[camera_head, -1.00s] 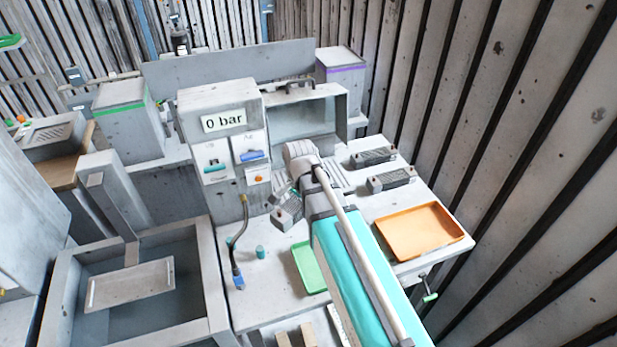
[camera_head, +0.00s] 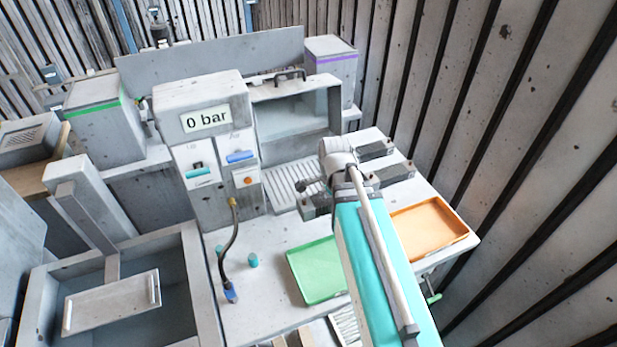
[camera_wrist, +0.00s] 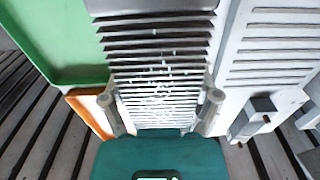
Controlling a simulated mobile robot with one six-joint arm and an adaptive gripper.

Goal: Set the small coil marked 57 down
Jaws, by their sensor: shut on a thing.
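My gripper (camera_head: 322,190) is shut on a small grey finned coil, which shows in the wrist view (camera_wrist: 155,55) between the two fingertips (camera_wrist: 160,108). White specks lie on its fins. No number can be read on it. In the head view the held coil (camera_head: 314,208) is partly hidden by my arm. It appears over the bench between the slatted grille (camera_head: 290,185) and the green tray (camera_head: 312,268). I cannot tell whether it touches the bench.
Two dark finned blocks, one farther back (camera_head: 374,150) and one nearer (camera_head: 392,175), lie right of my gripper. An orange tray (camera_head: 430,228) sits at the bench's right edge. A gauge cabinet reading 0 bar (camera_head: 205,120) and a hose (camera_head: 232,250) stand left. A sink (camera_head: 190,270) is farther left.

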